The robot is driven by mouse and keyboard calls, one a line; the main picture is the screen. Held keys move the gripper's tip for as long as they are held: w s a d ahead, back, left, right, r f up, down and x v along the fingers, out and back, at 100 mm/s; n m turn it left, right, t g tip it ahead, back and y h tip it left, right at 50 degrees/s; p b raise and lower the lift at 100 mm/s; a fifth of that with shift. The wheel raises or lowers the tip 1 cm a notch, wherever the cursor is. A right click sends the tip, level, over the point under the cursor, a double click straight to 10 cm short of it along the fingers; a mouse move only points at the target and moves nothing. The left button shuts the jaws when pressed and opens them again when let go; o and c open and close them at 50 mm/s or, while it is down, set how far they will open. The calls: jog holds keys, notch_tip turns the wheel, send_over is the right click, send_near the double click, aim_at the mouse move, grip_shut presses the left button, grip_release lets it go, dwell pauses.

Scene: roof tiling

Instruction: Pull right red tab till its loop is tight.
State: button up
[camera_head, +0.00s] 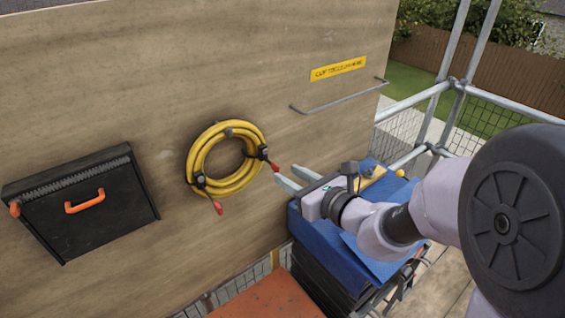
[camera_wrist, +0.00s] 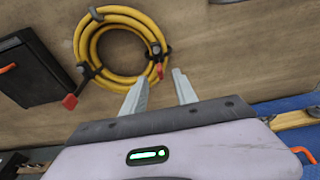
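A coiled yellow hose (camera_head: 197,155) hangs on the wooden panel, bound by black straps. The right red tab (camera_head: 274,167) hangs from the right strap (camera_head: 263,153). Another red tab (camera_head: 217,207) hangs at the lower left of the coil. My gripper (camera_head: 286,172) is open and empty, its fingertips just right of and below the right tab. In the wrist view, the right red tab (camera_wrist: 159,70) shows between and slightly beyond the fingertips of my gripper (camera_wrist: 160,74). I cannot tell whether they touch it. How snug the right loop is cannot be made out.
A black case (camera_head: 85,225) with an orange handle is on the panel at left. A metal rail (camera_head: 340,97) and yellow label (camera_head: 338,69) are at upper right. A blue-topped stack (camera_head: 345,245) stands below my gripper. An orange surface (camera_head: 268,298) is at the bottom.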

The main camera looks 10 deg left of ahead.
aim_at(279, 169)
jog(key=x, duration=0.6)
jog(key=shift+w+a, duration=0.15)
grip_shut()
